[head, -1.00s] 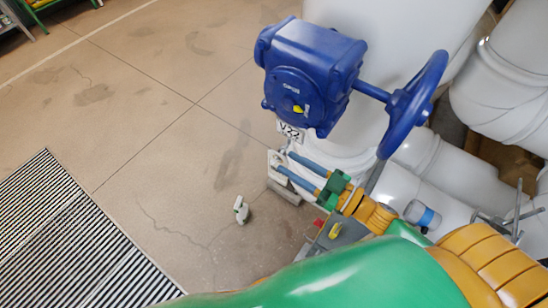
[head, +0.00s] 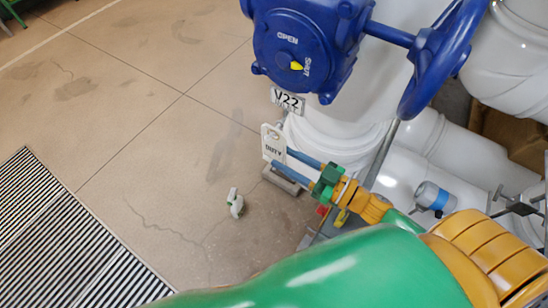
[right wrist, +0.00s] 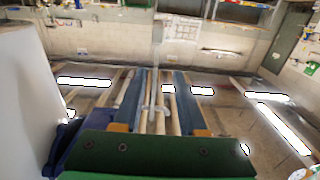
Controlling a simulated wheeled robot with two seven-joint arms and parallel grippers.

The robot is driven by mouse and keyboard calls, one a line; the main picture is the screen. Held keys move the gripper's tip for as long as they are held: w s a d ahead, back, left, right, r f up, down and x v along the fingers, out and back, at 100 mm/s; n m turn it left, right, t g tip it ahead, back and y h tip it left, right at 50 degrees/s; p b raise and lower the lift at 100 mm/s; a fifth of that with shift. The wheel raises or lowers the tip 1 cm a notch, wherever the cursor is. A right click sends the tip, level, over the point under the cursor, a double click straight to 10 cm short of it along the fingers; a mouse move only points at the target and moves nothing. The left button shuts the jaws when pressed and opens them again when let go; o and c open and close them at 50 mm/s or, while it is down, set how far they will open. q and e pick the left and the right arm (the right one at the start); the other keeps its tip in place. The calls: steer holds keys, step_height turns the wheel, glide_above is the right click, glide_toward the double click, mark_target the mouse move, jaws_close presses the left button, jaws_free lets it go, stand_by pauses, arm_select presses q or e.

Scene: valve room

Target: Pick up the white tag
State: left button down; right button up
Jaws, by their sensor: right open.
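The white tag (head: 273,144), lettered DUTY, hangs below the V22 plate (head: 288,101) on the blue valve gearbox (head: 305,40) in the head view. My right gripper (head: 281,158) is open, its two blue fingers pointing left at the tag's lower part. The tips overlap the tag's lower right edge in the picture; I cannot tell whether they touch it. My left gripper is out of view.
A blue handwheel (head: 442,58) and white pipes (head: 440,150) stand right of the tag. A small white and green object (head: 235,203) lies on the floor. A striped floor grating (head: 60,240) is at lower left.

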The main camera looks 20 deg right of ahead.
mark_target(264, 153)
steer(key=f+x, duration=0.1)
steer(key=x, duration=0.6)
steer(key=shift+w+f+p, duration=0.25)
steer(key=shift+w+p, duration=0.05)
steer(key=shift+w, duration=0.05)
steer(key=shift+s+d, duration=0.1)
steer(key=shift+d, duration=0.1)
jaws_close()
